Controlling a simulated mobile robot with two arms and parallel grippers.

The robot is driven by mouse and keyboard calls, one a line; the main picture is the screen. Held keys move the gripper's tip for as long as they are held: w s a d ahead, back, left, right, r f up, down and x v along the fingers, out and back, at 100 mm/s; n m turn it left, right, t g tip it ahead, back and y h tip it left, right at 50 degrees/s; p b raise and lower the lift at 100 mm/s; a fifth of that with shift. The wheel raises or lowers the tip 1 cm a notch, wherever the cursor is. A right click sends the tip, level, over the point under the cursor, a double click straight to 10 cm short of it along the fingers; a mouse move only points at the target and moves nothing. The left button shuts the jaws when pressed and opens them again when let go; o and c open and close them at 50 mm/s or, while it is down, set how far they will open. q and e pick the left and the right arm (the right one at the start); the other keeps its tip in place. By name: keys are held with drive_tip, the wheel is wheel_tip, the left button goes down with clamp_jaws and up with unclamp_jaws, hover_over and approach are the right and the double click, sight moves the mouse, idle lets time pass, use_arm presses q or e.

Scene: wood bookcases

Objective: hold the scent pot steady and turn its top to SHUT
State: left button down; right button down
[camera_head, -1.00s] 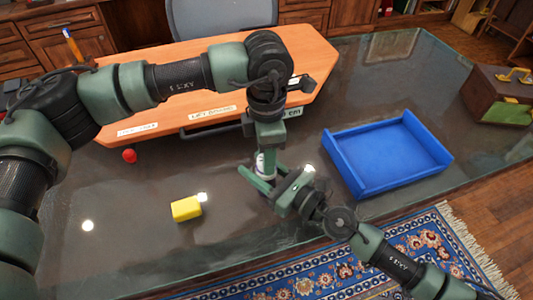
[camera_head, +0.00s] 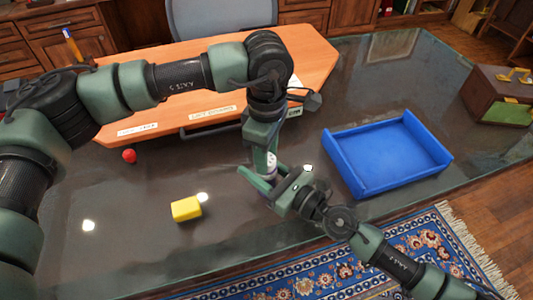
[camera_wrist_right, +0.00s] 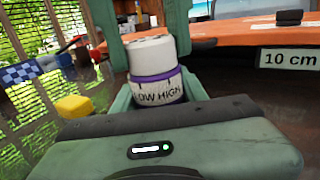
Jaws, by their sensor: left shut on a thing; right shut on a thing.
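The scent pot (camera_wrist_right: 156,92) is a small upright white pot with a purple band under its white top (camera_wrist_right: 152,53). The words LOW and HIGH show on its body; no SHUT mark is visible. In the head view the pot (camera_head: 269,166) is mostly hidden between my grippers. My left gripper (camera_head: 266,155) reaches down from above and is shut on the top, its fingers on either side. My right gripper (camera_head: 270,182) comes from the lower right and is shut around the pot's body.
A blue tray (camera_head: 353,176) stands to the right on the dark glassy table. A yellow block (camera_head: 186,209) and a red ball (camera_head: 129,156) lie to the left. An orange board (camera_head: 310,62) with labels is behind. A brown-green case (camera_head: 487,100) stands far right.

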idle(0.4)
use_arm(q)
drive_tip(key=c, duration=0.9)
unclamp_jaws()
drive_tip(key=shift+r, duration=0.1)
wheel_tip(320, 180, up, 12)
drive_tip(key=shift+f, duration=0.1)
use_arm(e)
drive_tip(key=c, duration=0.7)
unclamp_jaws()
